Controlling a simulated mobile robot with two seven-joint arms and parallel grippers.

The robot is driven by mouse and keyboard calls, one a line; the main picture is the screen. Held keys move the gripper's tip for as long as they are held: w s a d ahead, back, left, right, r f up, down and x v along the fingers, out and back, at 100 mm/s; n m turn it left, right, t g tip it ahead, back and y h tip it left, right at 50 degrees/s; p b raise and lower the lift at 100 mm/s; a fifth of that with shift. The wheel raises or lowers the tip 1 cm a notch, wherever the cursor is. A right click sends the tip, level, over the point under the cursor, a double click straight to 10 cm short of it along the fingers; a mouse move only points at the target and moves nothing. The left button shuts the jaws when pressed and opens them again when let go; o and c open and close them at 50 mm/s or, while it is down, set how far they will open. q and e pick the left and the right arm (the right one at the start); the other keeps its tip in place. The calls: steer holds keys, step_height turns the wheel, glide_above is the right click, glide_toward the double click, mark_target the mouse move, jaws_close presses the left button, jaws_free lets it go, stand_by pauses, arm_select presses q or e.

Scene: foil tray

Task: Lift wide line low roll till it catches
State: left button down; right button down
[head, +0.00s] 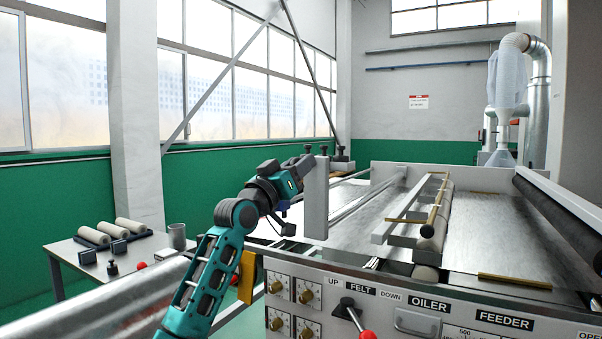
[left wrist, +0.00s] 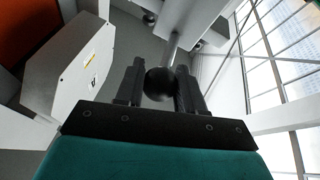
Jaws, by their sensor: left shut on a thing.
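My left gripper (head: 302,164) is at the far left end of the machine, beside a pale upright end plate (head: 316,200). In the left wrist view the gripper (left wrist: 160,78) is shut on a black ball knob (left wrist: 160,86), with one dark finger on each side of it. A grey rod rises behind the knob. In the head view the held knob is hard to make out at the gripper. Pale roll segments (head: 428,250) sit in a row on the machine bed, but I cannot tell which roll the knob belongs to. My right gripper is not in view.
Black knobs (head: 323,150) stand close to my left gripper. The front panel carries dials, a red-tipped lever (head: 367,335) and OILER and FEEDER labels. A side table (head: 75,258) at left holds several spare rolls (head: 130,226) and a grey cup (head: 177,236).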

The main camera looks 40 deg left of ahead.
arm_select(q)
steer(key=shift+s+a+r, duration=0.15)
steer(key=shift+s+r, duration=0.1)
steer(key=shift+r, duration=0.45)
steer(key=c, duration=1.1)
jaws_free()
steer(key=o, duration=0.4)
steer(key=shift+w+f, duration=0.2)
steer(key=shift+c, duration=0.2)
steer(key=shift+f, duration=0.1)
steer(key=shift+d+f, duration=0.1)
steer(key=shift+d, duration=0.1)
steer(key=b+v, duration=0.3)
steer(key=v, duration=0.9)
steer(key=shift+s, duration=0.45)
